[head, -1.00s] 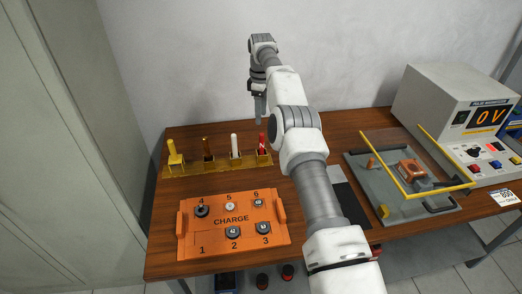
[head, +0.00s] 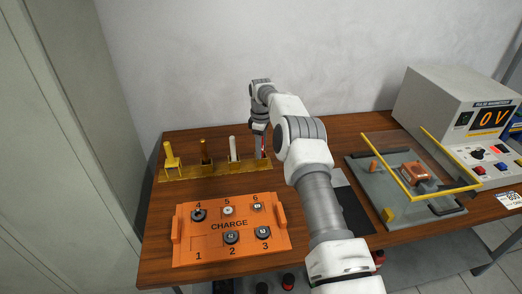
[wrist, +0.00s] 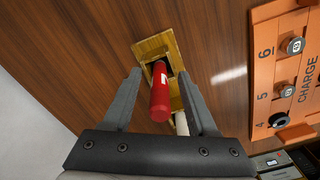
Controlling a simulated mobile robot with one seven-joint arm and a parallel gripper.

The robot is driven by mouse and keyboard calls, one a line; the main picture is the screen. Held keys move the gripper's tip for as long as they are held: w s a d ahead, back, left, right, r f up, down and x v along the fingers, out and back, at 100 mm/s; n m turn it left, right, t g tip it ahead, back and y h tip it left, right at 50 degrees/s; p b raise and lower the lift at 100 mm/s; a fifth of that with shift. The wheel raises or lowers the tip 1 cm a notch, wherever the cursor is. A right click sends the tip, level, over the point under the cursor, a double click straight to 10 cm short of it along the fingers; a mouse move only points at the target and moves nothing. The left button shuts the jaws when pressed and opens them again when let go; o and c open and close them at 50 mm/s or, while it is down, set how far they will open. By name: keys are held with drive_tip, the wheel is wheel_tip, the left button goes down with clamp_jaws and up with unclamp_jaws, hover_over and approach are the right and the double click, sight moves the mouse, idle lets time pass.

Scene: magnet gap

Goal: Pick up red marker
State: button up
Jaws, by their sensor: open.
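The red marker (wrist: 160,95) stands upright in the right-end slot of the yellow rack (head: 215,172). In the wrist view it lies between my fingers, with its slot in the rack beyond it. My gripper (wrist: 159,74) is open, with one finger on each side of the marker and gaps showing on both sides. In the head view my gripper (head: 261,143) points down at the right end of the rack. It hides most of the marker there, leaving only a thin red strip.
The orange CHARGE tray (head: 230,245) lies in front. A grey fixture with yellow bars (head: 405,190) and a pulse magnetizer (head: 458,115) stand right.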

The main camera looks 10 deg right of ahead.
drive_tip(key=shift+f, duration=0.35)
clamp_jaws()
drive_tip(key=shift+r, duration=0.1)
